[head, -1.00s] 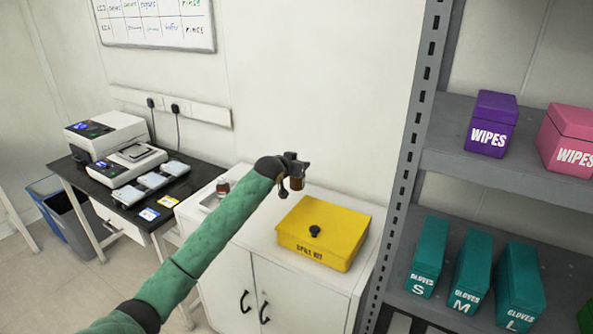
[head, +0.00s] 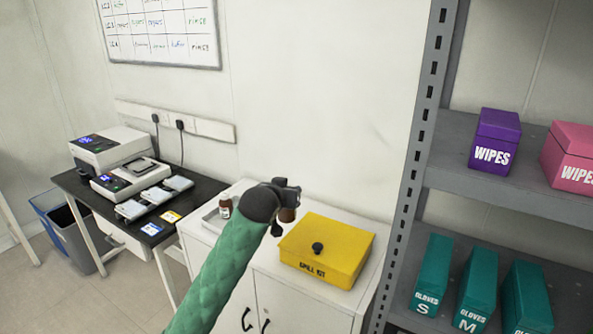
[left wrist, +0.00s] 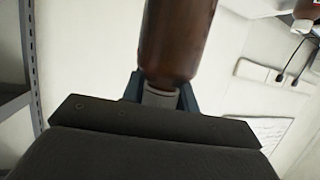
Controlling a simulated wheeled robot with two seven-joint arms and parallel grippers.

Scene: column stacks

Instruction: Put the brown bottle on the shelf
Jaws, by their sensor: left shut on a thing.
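My left gripper (head: 287,192) is shut on a brown bottle (head: 287,214) and holds it in the air, above and left of the yellow box on the white cabinet. In the left wrist view the fingers (left wrist: 160,92) close around the bottle's pale neck, and the brown glass body (left wrist: 178,40) extends away from them. In the head view the gripper hides most of the bottle. The grey metal shelf (head: 470,172) stands at the right, apart from the bottle. My right gripper is not in view.
Purple (head: 495,140) and pink (head: 572,155) wipes boxes stand on the upper shelf board; teal glove boxes (head: 476,290) stand below. A yellow spill kit (head: 330,250) and another brown bottle (head: 225,208) are on the white cabinet (head: 278,297). The shelf's perforated upright (head: 425,110) is nearest the arm.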

